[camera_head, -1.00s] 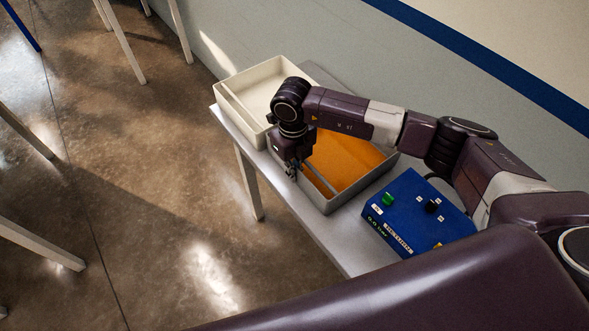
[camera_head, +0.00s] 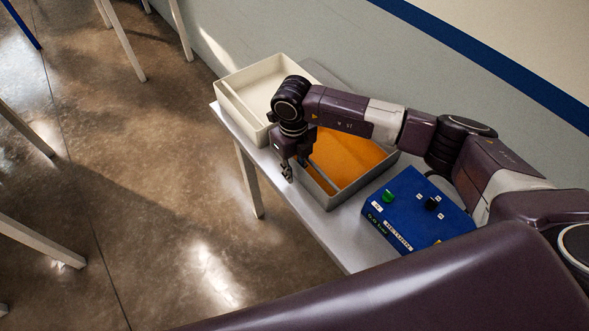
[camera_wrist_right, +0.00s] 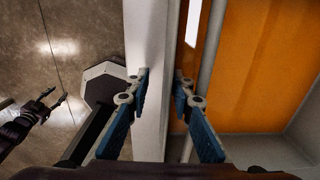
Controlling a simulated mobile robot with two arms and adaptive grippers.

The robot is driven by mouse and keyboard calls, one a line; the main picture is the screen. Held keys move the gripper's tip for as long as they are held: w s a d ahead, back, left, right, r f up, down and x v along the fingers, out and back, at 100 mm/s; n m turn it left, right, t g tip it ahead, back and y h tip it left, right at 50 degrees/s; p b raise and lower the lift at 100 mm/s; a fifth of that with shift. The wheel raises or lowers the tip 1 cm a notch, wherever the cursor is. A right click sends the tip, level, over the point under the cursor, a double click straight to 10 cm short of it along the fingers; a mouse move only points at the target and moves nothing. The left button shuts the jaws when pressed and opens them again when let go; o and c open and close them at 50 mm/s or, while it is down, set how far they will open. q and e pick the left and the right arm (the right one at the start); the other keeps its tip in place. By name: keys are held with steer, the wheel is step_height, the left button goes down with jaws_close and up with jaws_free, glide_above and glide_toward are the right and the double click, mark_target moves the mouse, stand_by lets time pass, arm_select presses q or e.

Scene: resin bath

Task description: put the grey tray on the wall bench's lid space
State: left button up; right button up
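The grey tray (camera_head: 374,176) stands on the wall bench (camera_head: 334,240), with an orange layer (camera_head: 345,155) inside. It also shows at the right of the right wrist view (camera_wrist_right: 245,147). My right gripper (camera_head: 293,170) points down at the tray's left side. In the right wrist view its blue fingers (camera_wrist_right: 163,105) are apart, with the bench edge and part of the tray's side showing between them; I cannot tell whether they touch the rim. A small dark gripper (camera_wrist_right: 53,98), probably my left, shows at that view's left edge; its finger state is unclear. I cannot make out which area is the lid space.
A cream tray (camera_head: 238,108) stands on the bench directly beyond the grey tray. A blue control box (camera_head: 412,210) with a green knob stands on the near side. A little bare bench shows behind the cream tray by the wall.

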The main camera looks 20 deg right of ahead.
step_height(320, 180, up, 12)
steer(key=b, duration=0.3)
